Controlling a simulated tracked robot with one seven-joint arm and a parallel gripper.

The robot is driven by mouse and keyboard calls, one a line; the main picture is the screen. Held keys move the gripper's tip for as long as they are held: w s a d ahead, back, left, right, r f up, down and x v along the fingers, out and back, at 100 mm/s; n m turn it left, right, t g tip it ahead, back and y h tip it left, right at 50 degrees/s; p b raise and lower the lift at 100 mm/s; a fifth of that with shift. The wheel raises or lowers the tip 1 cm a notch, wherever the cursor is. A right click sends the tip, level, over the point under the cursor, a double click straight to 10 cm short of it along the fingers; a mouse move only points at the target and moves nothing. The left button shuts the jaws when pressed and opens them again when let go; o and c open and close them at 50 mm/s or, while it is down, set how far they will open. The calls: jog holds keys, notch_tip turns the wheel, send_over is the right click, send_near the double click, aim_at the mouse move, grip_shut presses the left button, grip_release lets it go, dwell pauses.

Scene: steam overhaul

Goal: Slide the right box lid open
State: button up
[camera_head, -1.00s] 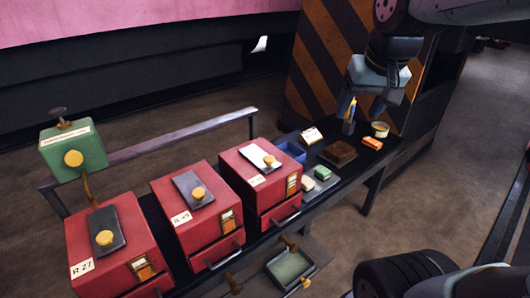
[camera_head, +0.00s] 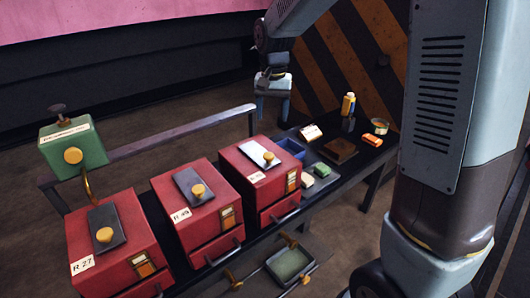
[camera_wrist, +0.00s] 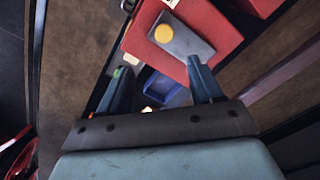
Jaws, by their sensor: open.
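Three red boxes stand in a row on a dark bench, each with a sliding lid and a yellow knob on top. The right box (camera_head: 245,183) has a pale grey lid (camera_head: 260,154) with a yellow knob (camera_head: 268,156). In the wrist view the right box (camera_wrist: 148,50), its grey lid (camera_wrist: 187,45) and the knob (camera_wrist: 163,33) show beyond the fingertips. My gripper (camera_head: 270,118) is open and empty, above and behind the right box. In the wrist view my gripper (camera_wrist: 160,66) has its two fingers apart, with the box's edge beyond them.
The middle box (camera_head: 195,230) and left box (camera_head: 112,258) stand to the left. A blue tray (camera_head: 291,149), a brown block (camera_head: 339,151) and small bars lie to the right. A rail (camera_head: 170,145) runs behind the boxes.

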aim_at(269, 155)
jog(key=f, duration=1)
jog(key=a+f, duration=0.1)
jog(key=f, duration=0.3)
jog(key=shift+w+f, duration=0.3)
jog(key=shift+f, duration=0.1)
grip_shut()
